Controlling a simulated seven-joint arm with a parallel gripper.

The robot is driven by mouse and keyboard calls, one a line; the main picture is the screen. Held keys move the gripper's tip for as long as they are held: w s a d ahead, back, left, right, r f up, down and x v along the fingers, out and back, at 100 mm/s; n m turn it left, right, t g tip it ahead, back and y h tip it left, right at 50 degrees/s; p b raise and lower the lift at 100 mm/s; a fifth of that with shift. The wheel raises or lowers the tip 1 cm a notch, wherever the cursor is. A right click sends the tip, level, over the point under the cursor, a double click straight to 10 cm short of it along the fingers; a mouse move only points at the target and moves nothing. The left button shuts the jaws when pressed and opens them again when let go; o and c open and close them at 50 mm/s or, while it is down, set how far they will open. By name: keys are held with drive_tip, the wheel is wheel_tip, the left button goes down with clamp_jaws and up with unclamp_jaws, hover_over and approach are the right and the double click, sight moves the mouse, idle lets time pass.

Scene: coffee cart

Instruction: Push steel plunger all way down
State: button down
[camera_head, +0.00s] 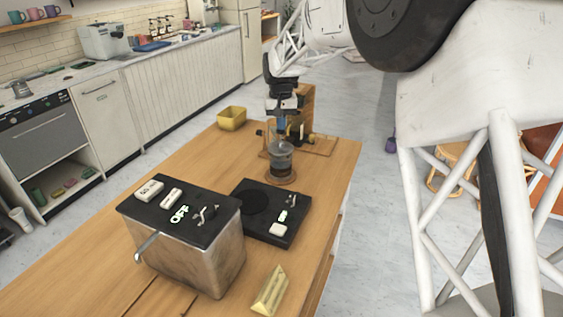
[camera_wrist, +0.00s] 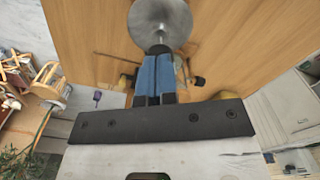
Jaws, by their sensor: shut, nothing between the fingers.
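The glass press (camera_head: 281,163) with the steel plunger stands upright on a round wooden coaster (camera_head: 281,180) near the table's right side. In the wrist view the round steel top of the plunger (camera_wrist: 160,22) lies just past my fingertips. My gripper (camera_head: 281,138) points down over the press. Its blue fingers are together in the wrist view (camera_wrist: 156,52), with nothing visible between them. The tips overlap the edge of the steel top; I cannot tell whether they touch it. The plunger's height inside the glass is unclear.
A wooden stand (camera_head: 304,102) is close behind the press. A yellow bowl (camera_head: 231,119) sits at the table's back left. In front are a black hot plate (camera_head: 275,226), a steel box (camera_head: 198,262) with a lever, and a yellow wedge (camera_head: 270,290). The table's left side is clear.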

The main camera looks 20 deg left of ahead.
drive_tip(key=shift+f, duration=1.2)
idle(0.4)
drive_tip(key=shift+r, duration=4.05)
